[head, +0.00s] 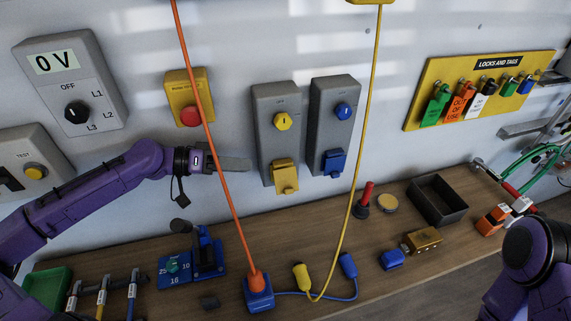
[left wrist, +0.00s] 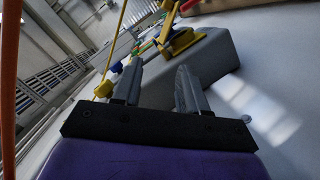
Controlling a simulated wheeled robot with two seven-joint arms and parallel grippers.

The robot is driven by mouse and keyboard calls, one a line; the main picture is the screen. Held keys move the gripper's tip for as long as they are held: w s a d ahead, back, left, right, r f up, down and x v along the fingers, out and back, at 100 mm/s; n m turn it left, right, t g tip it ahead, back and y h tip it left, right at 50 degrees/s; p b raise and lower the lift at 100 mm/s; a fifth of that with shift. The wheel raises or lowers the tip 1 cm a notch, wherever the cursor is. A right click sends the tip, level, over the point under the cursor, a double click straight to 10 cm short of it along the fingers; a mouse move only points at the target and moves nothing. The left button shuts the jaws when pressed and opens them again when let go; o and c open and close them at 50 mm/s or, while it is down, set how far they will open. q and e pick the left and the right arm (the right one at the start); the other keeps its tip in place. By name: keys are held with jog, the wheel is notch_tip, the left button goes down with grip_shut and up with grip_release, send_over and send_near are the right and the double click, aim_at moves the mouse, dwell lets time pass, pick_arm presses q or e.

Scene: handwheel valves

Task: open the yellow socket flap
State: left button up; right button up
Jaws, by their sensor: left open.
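The yellow socket flap (head: 285,177) is on the lower front of a grey wall box (head: 268,148), below a yellow knob (head: 283,121). It seems to lie down over its socket. The flap also shows in the left wrist view (left wrist: 182,42), beyond the fingertips. My left gripper (head: 240,164) is to the left of the box in the head view, its fingers pointing right towards it. In the left wrist view the jaws (left wrist: 158,78) are apart with nothing between them. They look clear of the flap. My right gripper is out of view.
A similar box with a blue flap (head: 333,162) is close on the right. An orange cable (head: 205,130) hangs in front of my left wrist; a yellow cable (head: 366,120) hangs right of the boxes. The bench (head: 215,285) below holds plugs, a padlock and a black tray (head: 437,201).

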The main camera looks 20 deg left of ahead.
pick_arm(q)
jog(key=s+f+m+g, duration=0.2)
jog(key=s+m, duration=0.1)
jog(key=b, duration=1)
send_near(284, 189)
notch_tip(284, 189, down, 2)
jog(key=d, duration=0.3)
jog(key=w+d, duration=0.2)
jog(key=d, duration=0.1)
jog(key=shift+x, duration=0.85)
jog(key=shift+w, duration=0.1)
grip_shut()
